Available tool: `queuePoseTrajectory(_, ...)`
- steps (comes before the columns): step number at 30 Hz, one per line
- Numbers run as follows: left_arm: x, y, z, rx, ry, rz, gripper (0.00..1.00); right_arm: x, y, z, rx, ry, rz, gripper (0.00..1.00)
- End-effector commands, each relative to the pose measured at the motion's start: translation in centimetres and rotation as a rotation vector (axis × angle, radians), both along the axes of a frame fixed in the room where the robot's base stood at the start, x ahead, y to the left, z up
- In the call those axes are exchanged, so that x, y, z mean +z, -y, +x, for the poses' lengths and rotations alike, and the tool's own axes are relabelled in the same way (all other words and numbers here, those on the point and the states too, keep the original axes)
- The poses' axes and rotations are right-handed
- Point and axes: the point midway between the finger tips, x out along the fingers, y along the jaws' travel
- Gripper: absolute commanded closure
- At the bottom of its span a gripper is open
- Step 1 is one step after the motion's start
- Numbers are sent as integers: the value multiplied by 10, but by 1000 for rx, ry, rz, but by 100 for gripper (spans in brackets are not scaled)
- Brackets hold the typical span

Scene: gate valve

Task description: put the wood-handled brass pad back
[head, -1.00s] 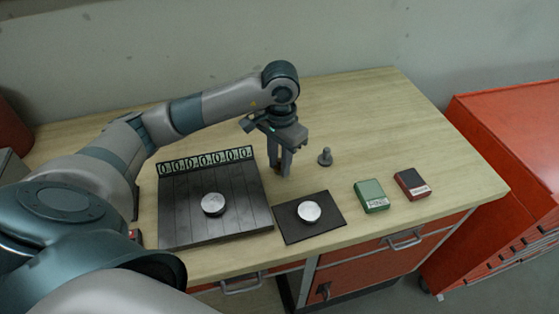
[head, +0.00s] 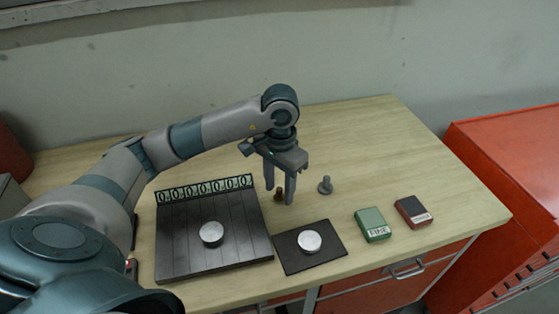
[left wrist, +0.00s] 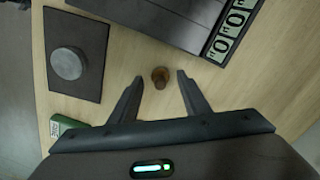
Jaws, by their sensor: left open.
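The wood-handled brass pad (head: 279,195) is a small brown upright piece on the table, just right of the dark slatted board. My left gripper (head: 279,197) points down over it, open, with one finger on each side. In the left wrist view the pad (left wrist: 161,77) shows its brown round top between the open fingertips of my left gripper (left wrist: 160,77), with a gap on both sides. The fingers do not visibly touch it. My right gripper is not in view.
The dark slatted board (head: 175,255) bears a silver disc (head: 211,233) and a row of number tags (head: 205,188). A dark mat (head: 330,256) holds another disc (head: 309,241). A grey peg (head: 325,185), green box (head: 371,225) and red box (head: 413,212) stand right. The table's back right is clear.

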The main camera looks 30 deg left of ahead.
Motion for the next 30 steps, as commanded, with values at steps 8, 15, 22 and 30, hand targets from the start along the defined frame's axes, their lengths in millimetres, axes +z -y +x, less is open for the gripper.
queuePoseTrajectory(8,37,0,1,-1,5,1,57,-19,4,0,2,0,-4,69)
queuePoseTrajectory(15,65,-1,2,1,5,1,57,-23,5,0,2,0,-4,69)
queuePoseTrajectory(22,89,0,2,1,4,1,57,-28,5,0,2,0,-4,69)
queuePoseTrajectory(30,104,0,1,1,1,1,57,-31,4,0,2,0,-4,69)
